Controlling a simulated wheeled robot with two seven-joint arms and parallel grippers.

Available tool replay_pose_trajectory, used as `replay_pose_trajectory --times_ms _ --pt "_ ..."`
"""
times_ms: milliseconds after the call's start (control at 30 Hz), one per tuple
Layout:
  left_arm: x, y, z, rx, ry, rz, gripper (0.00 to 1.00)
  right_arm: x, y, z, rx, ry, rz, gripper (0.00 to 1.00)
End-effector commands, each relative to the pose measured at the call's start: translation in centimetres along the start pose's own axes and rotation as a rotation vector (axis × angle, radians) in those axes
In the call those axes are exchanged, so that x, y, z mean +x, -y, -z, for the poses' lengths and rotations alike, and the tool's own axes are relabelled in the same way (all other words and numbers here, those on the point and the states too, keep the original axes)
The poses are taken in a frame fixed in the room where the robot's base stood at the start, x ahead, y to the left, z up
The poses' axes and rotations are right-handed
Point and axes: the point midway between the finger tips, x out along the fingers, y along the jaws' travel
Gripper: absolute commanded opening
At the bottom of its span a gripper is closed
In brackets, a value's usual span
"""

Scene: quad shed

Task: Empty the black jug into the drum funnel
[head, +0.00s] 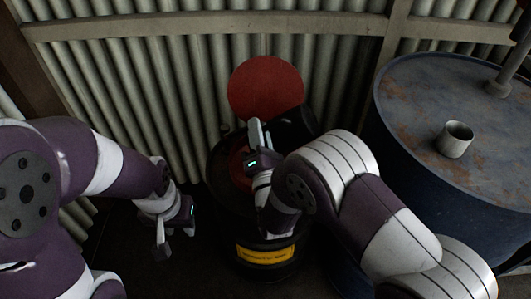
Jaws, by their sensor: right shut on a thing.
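The black jug (293,122) is a dark, rounded shape above the black drum funnel, just right of my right gripper's fingers; its outline blends with the dark funnel, so its tilt and spout are hard to tell. My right gripper (257,133) is shut on the jug, and my arm hides part of it. The drum funnel (268,271) is round and black with a yellow label on its front and a red patch inside. A round red lid (265,88) stands up behind it. My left gripper (176,238) is open and empty, left of the funnel and apart from it.
A large blue drum (450,95) with a rusty top stands at the right, with a short metal cup-like fitting (454,141) and an upright pipe (499,78) on it. A corrugated metal wall (165,85) stands close behind. The floor is dark.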

Motion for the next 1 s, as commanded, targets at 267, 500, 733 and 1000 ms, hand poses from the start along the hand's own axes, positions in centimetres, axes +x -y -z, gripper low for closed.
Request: replay_pose_trajectory --times_ms 267,500,733,1000 --pt "-1.7 0.0 0.2 0.000 0.000 0.000 0.38 0.4 -1.0 2.0 -0.166 -0.062 -0.002 0.00" --pt "-2.4 0.0 0.3 0.000 0.000 0.000 0.38 0.5 -1.2 3.6 -0.278 -0.105 -0.003 0.00" --pt "-2.3 0.0 0.3 0.000 0.000 0.000 0.38 0.4 -1.2 3.6 -0.274 -0.107 -0.003 0.00" --pt "-2.4 0.0 0.3 0.000 0.000 0.000 0.38 0.4 -1.2 3.6 -0.274 -0.108 -0.004 0.00"
